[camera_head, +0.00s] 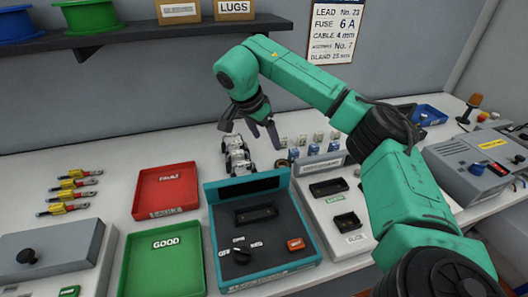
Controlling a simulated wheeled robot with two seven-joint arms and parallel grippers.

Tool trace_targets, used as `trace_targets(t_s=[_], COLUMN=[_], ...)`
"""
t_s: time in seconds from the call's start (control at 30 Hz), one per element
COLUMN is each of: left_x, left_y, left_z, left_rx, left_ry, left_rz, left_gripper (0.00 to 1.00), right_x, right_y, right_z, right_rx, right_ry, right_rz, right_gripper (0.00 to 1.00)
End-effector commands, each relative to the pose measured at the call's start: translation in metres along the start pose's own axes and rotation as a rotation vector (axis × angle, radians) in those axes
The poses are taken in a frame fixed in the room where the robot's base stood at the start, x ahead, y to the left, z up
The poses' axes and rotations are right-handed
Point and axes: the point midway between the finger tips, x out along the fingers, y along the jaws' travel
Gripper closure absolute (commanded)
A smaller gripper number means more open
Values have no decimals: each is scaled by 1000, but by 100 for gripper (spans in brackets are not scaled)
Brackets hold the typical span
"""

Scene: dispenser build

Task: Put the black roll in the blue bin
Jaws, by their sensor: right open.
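My right gripper (251,130) hangs open and empty, fingers pointing down, above the back of the bench, over a row of grey-white parts. The blue bin (431,115) stands at the back right of the bench, to the right of the gripper and partly behind my right arm. I cannot make out the black roll for certain. A small dark round shape (293,155) lies right of the gripper, too small to identify. My left gripper is not in view.
A red tray (166,190), a green tray (163,262) and a teal-framed test box (262,232) fill the front. A grey machine (474,165) stands right, with an orange beacon (474,101) behind. A shelf (130,38) hangs above the back left.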

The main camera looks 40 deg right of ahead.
Motion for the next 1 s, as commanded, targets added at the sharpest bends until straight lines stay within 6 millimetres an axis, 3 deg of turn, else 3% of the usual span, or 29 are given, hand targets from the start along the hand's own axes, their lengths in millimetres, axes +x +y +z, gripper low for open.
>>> trace_targets(t_s=[0.13,0.4,0.57,0.73,0.83,1.0], left_x=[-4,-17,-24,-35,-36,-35], left_y=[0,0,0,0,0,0], left_z=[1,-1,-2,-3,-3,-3], left_rx=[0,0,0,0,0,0], left_ry=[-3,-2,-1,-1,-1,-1], left_rz=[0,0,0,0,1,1], left_gripper=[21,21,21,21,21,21], right_x=[16,81,101,134,145,146], right_y=[1,1,1,2,2,1], right_z=[-1,-1,-2,-4,-3,-3], right_rx=[0,0,0,1,1,0], right_ry=[-1,-1,-1,-1,-1,0], right_rz=[4,4,4,4,1,0], right_gripper=[18,18,18,18,18,18])
